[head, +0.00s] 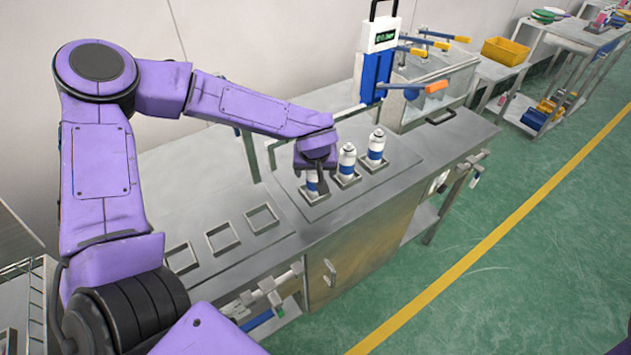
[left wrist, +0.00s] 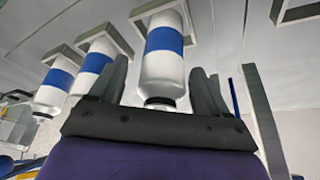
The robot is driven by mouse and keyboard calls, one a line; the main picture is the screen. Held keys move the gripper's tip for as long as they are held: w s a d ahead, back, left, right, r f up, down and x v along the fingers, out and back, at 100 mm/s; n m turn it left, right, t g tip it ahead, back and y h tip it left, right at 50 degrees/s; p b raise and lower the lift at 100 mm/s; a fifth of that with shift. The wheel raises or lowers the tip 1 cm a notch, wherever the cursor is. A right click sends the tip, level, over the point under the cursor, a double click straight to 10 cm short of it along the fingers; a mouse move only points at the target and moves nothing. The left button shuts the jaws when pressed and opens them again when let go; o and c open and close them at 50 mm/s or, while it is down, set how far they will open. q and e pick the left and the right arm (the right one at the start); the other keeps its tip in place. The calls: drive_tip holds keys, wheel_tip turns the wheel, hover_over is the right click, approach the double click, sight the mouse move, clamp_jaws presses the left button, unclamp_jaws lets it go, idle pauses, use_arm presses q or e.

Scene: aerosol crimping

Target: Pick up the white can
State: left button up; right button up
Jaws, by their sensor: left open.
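Three white cans with blue bands stand upright in square holders on the metal bench. The nearest white can (head: 311,184) is partly hidden behind my left gripper (head: 318,180) in the head view. The middle can (head: 347,162) and the far can (head: 376,147) stand apart from the gripper. In the left wrist view, which appears upside down, the nearest can (left wrist: 165,65) lies between the two spread fingers of the left gripper (left wrist: 162,85), with a visible gap on each side. The left gripper is open. My right gripper is not in view.
Empty square holders (head: 262,219) sit on the bench (head: 185,195) to the left of the cans. A blue and white machine (head: 376,65) with an orange-ended lever (head: 436,87) stands behind the cans. A yellow bin (head: 505,51) is farther back.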

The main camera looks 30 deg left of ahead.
use_arm(q)
drive_tip(key=shift+a+f, duration=0.15)
drive_tip(key=shift+f, duration=0.2)
drive_tip(key=c, duration=1.2)
drive_tip(key=shift+o, duration=0.2)
drive_tip(key=shift+r, duration=0.1)
